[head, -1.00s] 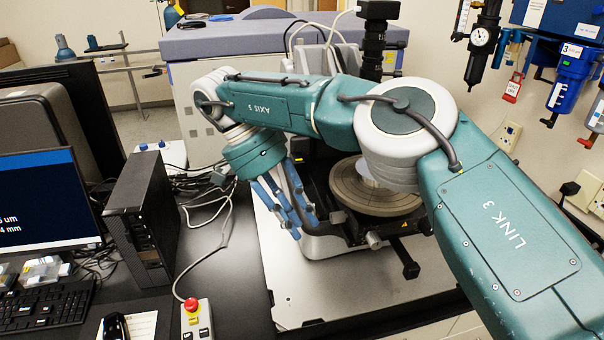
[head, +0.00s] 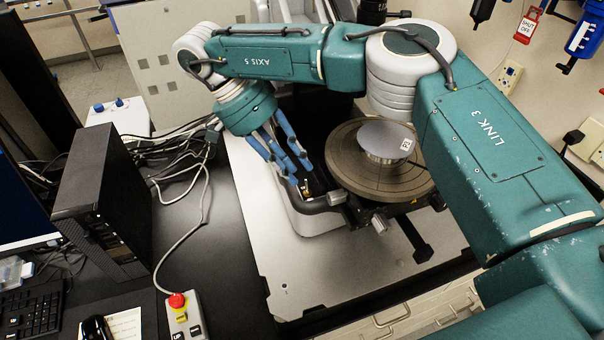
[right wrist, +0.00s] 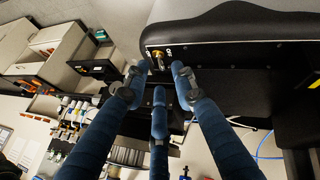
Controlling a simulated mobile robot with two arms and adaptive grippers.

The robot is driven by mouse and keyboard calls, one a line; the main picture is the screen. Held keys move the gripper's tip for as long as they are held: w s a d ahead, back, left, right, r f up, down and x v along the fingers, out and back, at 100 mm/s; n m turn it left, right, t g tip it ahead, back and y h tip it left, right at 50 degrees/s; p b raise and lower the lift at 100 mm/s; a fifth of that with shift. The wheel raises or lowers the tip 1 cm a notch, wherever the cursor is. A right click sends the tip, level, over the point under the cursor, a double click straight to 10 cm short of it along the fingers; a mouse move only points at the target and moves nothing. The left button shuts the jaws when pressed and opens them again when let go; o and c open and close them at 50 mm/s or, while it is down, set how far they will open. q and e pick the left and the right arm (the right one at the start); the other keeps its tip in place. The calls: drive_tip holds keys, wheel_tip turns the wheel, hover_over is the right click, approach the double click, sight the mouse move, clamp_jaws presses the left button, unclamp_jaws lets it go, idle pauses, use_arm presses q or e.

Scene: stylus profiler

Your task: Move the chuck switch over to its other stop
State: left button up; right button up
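The chuck switch (head: 306,189) is a small brass-coloured toggle on the dark panel at the left front of the profiler. It also shows in the right wrist view (right wrist: 157,57), on a black panel with small pale marks on both sides. The tip of its lever is too small to read clearly. My right gripper (head: 296,166) has blue fingers spread apart and empty, just above and behind the switch in the head view. In the right wrist view the fingertips (right wrist: 157,83) stand around the line to the switch; contact cannot be seen. My left gripper is not in view.
The round chuck (head: 347,160) with a shiny disc (head: 384,139) is right of the gripper. The pale base plate (head: 290,265) is clear in front. A red-button box (head: 183,313) stands at left.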

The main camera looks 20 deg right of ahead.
sight(305, 180)
drive_tip(key=x, duration=0.3)
drive_tip(key=shift+w+d+f+p, duration=0.15)
drive_tip(key=shift+w+f+p, duration=0.1)
drive_tip(key=shift+p, duration=0.1)
drive_tip(key=shift+s+d+f, duration=0.1)
drive_tip(key=shift+s+f, duration=0.1)
drive_tip(key=shift+s, duration=0.05)
clamp_jaws()
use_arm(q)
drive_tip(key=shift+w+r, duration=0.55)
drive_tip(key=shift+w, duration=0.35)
use_arm(e)
drive_tip(key=shift+r, duration=0.1)
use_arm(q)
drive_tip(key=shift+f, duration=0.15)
